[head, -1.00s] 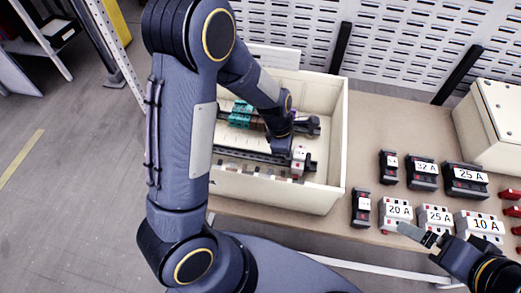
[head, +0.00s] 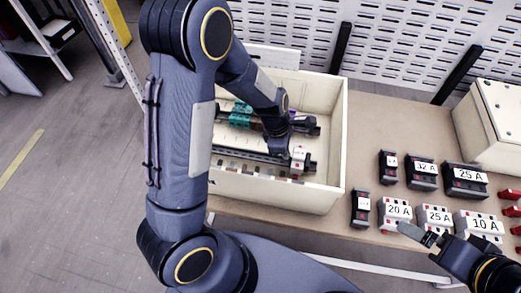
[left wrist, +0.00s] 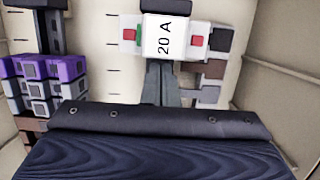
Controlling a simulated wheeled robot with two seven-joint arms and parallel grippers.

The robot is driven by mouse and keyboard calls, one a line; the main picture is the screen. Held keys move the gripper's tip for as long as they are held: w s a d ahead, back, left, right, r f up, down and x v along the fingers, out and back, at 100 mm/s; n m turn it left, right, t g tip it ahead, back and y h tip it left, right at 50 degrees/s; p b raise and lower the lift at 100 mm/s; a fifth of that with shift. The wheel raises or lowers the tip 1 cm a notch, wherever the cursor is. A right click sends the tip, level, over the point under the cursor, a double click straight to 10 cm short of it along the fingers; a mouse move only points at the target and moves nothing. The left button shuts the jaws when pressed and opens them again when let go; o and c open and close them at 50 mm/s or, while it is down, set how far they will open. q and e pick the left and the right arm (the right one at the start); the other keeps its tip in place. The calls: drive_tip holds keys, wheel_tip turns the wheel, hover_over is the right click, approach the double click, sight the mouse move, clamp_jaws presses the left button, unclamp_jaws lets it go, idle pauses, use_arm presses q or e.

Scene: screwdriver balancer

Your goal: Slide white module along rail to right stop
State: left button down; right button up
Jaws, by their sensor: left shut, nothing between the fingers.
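The white module (head: 299,157) sits on the lower rail (head: 245,153) inside the cream box, near the rail's right end. In the left wrist view the module (left wrist: 172,37) carries a "20 A" label and two red parts. My left gripper (head: 284,150) is shut and empty, with its fingers down just left of the module. In the left wrist view its fingertips (left wrist: 165,68) reach the module's edge; I cannot tell whether they touch. The right stop is not clearly distinguishable. My right gripper (head: 418,236) hangs at the table's front edge, away from the box; its jaw state is unclear.
The cream box (head: 335,150) has raised walls around the rails. An upper rail holds teal blocks (head: 241,112). Several labelled modules (head: 397,211) stand on the table right of the box. A closed cream enclosure (head: 495,125) is at the far right.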

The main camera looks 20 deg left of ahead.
use_arm(q)
drive_tip(key=shift+r+p, duration=0.95)
drive_tip(key=shift+r, duration=0.1)
wheel_tip(320, 180, up, 19)
drive_tip(key=p, duration=0.6)
drive_tip(key=shift+a+r, duration=0.2)
drive_tip(key=shift+a, duration=0.2)
drive_tip(key=shift+s, duration=0.15)
